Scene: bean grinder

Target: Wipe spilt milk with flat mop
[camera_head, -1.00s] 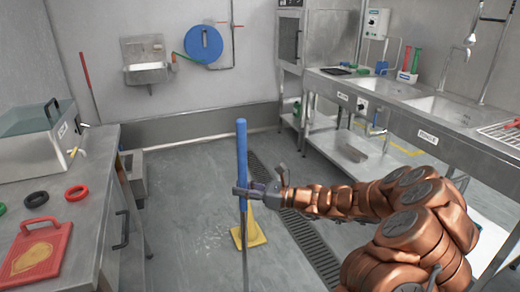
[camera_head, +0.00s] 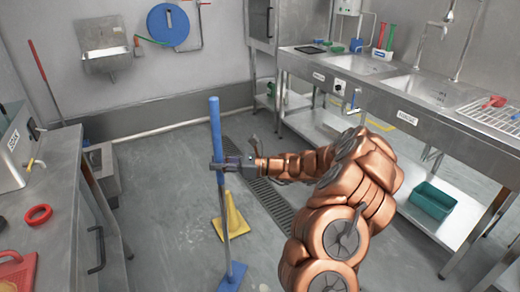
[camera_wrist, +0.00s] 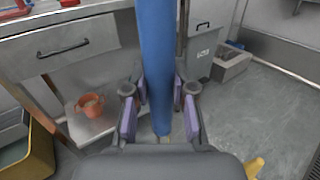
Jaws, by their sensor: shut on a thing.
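My gripper (camera_head: 222,163) is shut around the blue upper handle of the flat mop (camera_head: 215,130). The mop stands nearly upright, with a grey lower pole and a blue flat head (camera_head: 232,277) low in the head view, at or close to the floor. In the wrist view the blue handle (camera_wrist: 157,60) runs between the purple finger pads of my gripper (camera_wrist: 160,115). Small pale whitish spots, perhaps the spilt milk (camera_head: 193,233), show on the floor left of the yellow floor sign (camera_head: 231,217). The sign stands just behind the pole.
A steel counter (camera_head: 60,185) with a drawer is at the left, and a sink bench (camera_head: 400,98) with a lower shelf at the right. A drain grate (camera_head: 262,190) crosses the floor. Grey floor between is mostly clear. An orange bucket (camera_wrist: 90,105) sits on a lower shelf.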

